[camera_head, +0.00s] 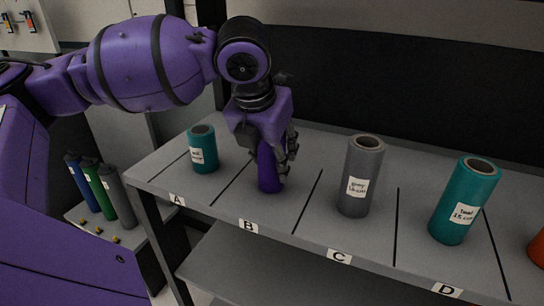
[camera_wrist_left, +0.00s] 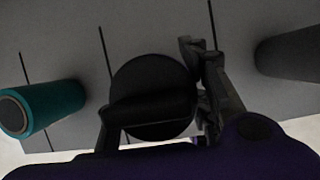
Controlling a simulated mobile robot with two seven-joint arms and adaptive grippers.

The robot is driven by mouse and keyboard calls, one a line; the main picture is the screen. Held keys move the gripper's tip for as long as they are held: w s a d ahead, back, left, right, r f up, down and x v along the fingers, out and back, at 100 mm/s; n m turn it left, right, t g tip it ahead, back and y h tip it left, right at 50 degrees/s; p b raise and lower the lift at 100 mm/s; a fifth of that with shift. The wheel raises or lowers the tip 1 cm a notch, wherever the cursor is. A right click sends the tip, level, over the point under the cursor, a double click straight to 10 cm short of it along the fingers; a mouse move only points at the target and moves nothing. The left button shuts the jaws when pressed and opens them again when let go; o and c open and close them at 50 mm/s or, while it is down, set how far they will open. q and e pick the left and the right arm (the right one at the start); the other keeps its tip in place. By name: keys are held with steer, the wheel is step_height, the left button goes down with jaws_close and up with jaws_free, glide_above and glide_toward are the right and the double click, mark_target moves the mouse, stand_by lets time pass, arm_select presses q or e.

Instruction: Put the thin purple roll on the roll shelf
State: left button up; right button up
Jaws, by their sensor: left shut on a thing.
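The thin purple roll (camera_head: 268,170) stands upright in section B of the roll shelf (camera_head: 232,206), its lower part visible and its top hidden by my gripper. My left gripper (camera_head: 279,156) is shut around the roll from above. The roll's base looks to be at the shelf surface, but I cannot tell whether it bears on it. In the left wrist view a dark round shape (camera_wrist_left: 150,85) sits between the fingers of my gripper (camera_wrist_left: 165,115). My right gripper is not in view.
A short teal roll (camera_head: 202,150) stands in section A, a grey roll (camera_head: 360,178) in C, and a larger teal roll (camera_head: 464,202) in D. An orange roll (camera_head: 538,250) is at the right edge. Blue, green and grey rolls (camera_head: 100,190) stand on a lower surface at left.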

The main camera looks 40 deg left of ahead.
arm_select(q)
steer(key=o, duration=1.3)
steer(key=shift+c, duration=0.2)
steer(key=p+v, duration=0.2)
steer(key=v, duration=1)
